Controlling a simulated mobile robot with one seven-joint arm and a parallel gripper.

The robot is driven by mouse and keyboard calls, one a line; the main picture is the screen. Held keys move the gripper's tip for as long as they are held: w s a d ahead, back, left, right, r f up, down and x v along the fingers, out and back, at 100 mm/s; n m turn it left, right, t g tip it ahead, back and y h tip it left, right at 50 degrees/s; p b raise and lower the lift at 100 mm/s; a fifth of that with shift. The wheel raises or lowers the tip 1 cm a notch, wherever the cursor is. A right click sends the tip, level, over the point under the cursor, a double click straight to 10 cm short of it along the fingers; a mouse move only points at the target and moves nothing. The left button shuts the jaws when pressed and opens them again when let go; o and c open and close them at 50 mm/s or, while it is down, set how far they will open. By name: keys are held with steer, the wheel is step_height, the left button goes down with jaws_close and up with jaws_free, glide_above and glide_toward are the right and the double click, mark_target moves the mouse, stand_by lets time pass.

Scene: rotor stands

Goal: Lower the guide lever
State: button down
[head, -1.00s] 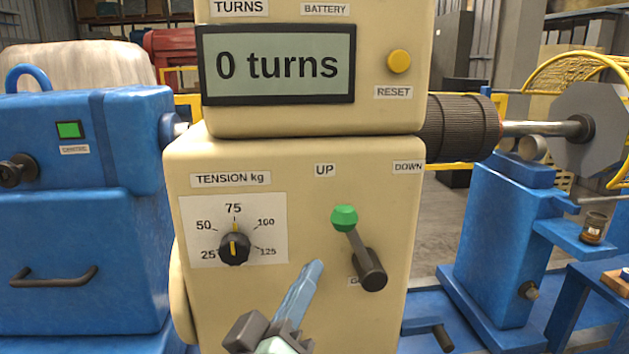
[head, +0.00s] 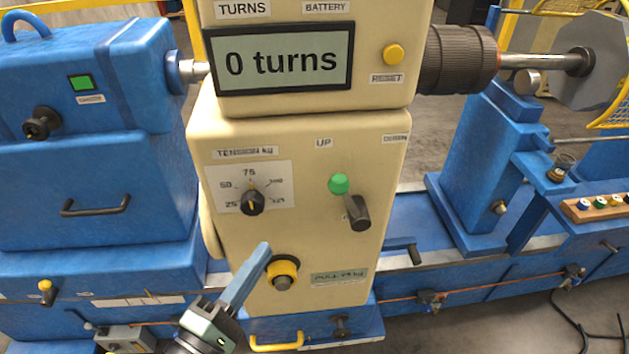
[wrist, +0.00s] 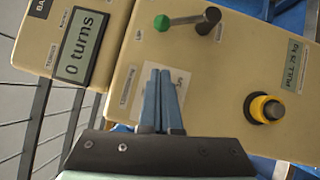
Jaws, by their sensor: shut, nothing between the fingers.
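The guide lever has a green knob (head: 338,184) and a dark pivot hub (head: 357,212) on the front of the cream console (head: 300,225). Its knob points up and left, under the UP label (head: 323,142). The DOWN label (head: 395,139) is to the right. In the wrist view the green knob (wrist: 162,22) and its metal arm show at the top. My gripper (head: 264,247) has blue fingers, shut together and empty. In the head view it is below and left of the lever. In the wrist view the fingertips (wrist: 160,72) are apart from the lever in the picture.
The tension dial (head: 252,203) is left of the lever. A yellow-ringed button (head: 284,273) lies close to my fingertips in the head view. The display (head: 282,62) reads 0 turns. Blue machine housings stand on both sides. The panel around the lever is clear.

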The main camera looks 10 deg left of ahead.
mark_target(349, 198)
stand_by(0.4)
steer(key=d+p+x, duration=0.1)
steer(key=p+x, duration=0.2)
steer(key=x, duration=0.3)
steer(key=s+d+p+x, duration=0.1)
steer(key=p+x, duration=0.2)
steer(key=x, duration=0.3)
steer(key=shift+w+d+r, duration=0.3)
steer(key=shift+w+d, duration=0.1)
steer(key=shift+w, duration=0.1)
